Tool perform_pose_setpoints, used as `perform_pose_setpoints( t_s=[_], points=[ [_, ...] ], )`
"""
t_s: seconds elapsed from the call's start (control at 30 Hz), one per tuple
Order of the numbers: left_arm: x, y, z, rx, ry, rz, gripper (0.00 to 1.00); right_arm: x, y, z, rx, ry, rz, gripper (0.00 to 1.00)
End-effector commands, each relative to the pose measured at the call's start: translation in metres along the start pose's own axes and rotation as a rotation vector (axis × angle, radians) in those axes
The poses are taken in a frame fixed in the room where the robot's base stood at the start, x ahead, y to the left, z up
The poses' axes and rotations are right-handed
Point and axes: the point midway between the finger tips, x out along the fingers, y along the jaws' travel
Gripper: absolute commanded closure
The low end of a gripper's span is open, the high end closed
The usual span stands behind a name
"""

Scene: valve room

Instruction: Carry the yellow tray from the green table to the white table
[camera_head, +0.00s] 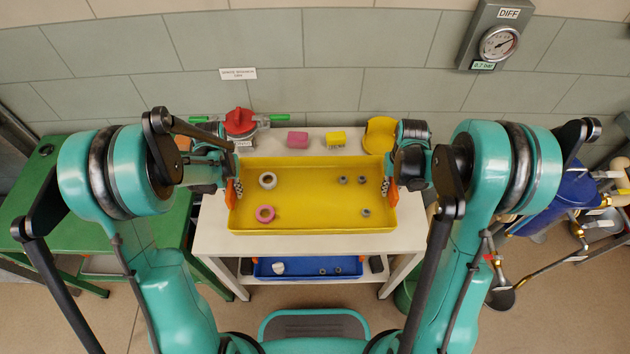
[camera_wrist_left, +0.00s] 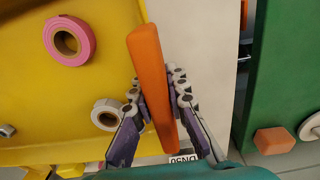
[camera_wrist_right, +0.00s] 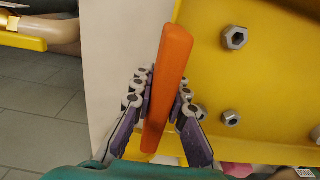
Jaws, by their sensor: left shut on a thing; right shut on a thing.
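The yellow tray (camera_head: 312,190) is over the white table (camera_head: 212,237); I cannot tell whether it touches the top. It looks level and carries a white roll (camera_head: 268,180), a pink roll (camera_head: 265,214) and several grey nuts (camera_head: 343,180). My left gripper (camera_head: 236,190) is shut on the tray's left orange handle (camera_wrist_left: 145,75). My right gripper (camera_head: 388,187) is shut on its right orange handle (camera_wrist_right: 168,80). The green table (camera_head: 150,230) stands at the left, partly hidden by my left arm.
At the back of the white table are a red-handled valve (camera_head: 239,122), a pink block (camera_head: 298,140), a yellow block (camera_head: 336,138) and a yellow round-ended piece (camera_head: 380,136). A blue tray (camera_head: 306,267) is on the lower shelf. Pipes and a blue tank (camera_head: 572,190) stand at the right.

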Motion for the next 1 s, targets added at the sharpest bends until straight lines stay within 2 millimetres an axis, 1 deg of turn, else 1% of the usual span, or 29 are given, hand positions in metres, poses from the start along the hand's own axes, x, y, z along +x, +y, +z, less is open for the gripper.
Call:
perform_pose_setpoints(
  t_s=[0.33,0.57,0.77,1.0],
  points=[
    [0.0,0.0,0.0,0.0,0.0,-0.001,1.0,0.0,0.0,0.0,0.0,0.0,0.0,1.0],
    [0.003,0.0,0.0,0.0,0.0,-0.001,1.0,0.003,0.0,0.0,0.0,0.0,0.0,1.0],
    [0.011,0.0,0.0,0.0,0.0,0.0,1.0,0.011,0.0,0.0,0.0,0.0,0.0,1.0],
    [0.026,0.0,0.0,0.0,0.0,0.0,1.0,0.026,0.0,0.0,0.0,0.0,0.0,1.0]
  ],
)
